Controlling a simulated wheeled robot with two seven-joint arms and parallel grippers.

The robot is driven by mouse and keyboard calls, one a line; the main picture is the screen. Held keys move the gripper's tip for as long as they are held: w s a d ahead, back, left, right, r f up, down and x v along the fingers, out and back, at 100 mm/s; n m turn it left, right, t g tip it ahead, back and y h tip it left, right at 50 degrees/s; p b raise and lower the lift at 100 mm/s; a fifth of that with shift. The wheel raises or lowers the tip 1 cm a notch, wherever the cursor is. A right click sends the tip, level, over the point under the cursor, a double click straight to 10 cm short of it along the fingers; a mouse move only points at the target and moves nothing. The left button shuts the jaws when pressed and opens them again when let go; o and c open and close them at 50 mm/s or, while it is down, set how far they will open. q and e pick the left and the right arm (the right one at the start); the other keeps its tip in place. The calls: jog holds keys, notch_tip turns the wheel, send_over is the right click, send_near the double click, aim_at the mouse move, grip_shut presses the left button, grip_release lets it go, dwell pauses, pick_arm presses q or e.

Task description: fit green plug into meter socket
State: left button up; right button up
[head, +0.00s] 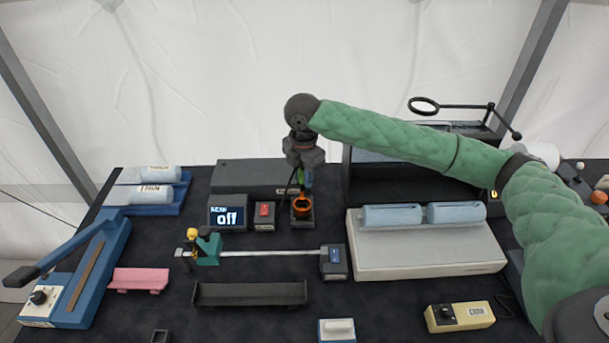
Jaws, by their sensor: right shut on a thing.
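My right gripper (301,178) comes down from the green arm at the top middle. It is shut on the green plug (308,178), of which only a small green part shows beside the fingers. Just below the plug is an orange ring-shaped socket (302,207) on a small dark block. I cannot tell whether the plug tip touches the ring or is above it. The meter (227,216), with a lit display reading "off", stands to the left. My left gripper is not in view.
A small box with a red switch (264,211) stands between meter and socket. A long dark case (245,176) lies behind. A white base with blue rolls (428,262) is at right. A metal rod with a teal clamp (208,248) lies in front, near a black tray (250,294).

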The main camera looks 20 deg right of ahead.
jog(key=shift+s+a+r+n, duration=0.25)
jog(key=shift+a+r+n, duration=0.05)
jog(key=shift+n, duration=1)
jog(key=shift+w+d+f+n, duration=0.15)
jog(key=shift+f+n, duration=0.05)
jog(key=shift+n, duration=0.1)
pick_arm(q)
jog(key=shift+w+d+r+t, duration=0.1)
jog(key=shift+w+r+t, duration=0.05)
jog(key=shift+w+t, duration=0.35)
pick_arm(e)
jog(key=shift+r, duration=0.1)
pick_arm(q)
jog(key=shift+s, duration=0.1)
